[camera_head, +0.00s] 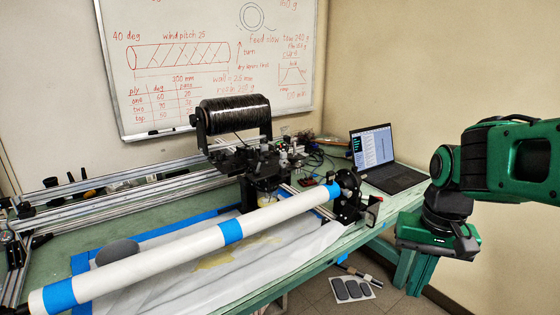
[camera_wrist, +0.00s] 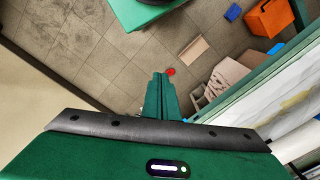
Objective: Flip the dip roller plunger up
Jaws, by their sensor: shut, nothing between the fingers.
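The winding carriage (camera_head: 262,165) is a black mechanism at the middle of the bench, below a spool of black tow (camera_head: 236,115). The dip roller plunger is too small to pick out among its dark parts, so I cannot tell its position. My gripper (camera_wrist: 160,78) is shut and empty, its green fingers together above the floor in the wrist view. In the head view, my gripper body (camera_head: 438,236) hangs at the right, beyond the bench's right edge and well apart from the carriage. The carriage is not visible in the wrist view.
A white tube (camera_head: 180,255) with blue tape runs across the green bench to a black chuck (camera_head: 348,190). A laptop (camera_head: 385,155) stands on the bench between carriage and arm. Open floor lies under my gripper.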

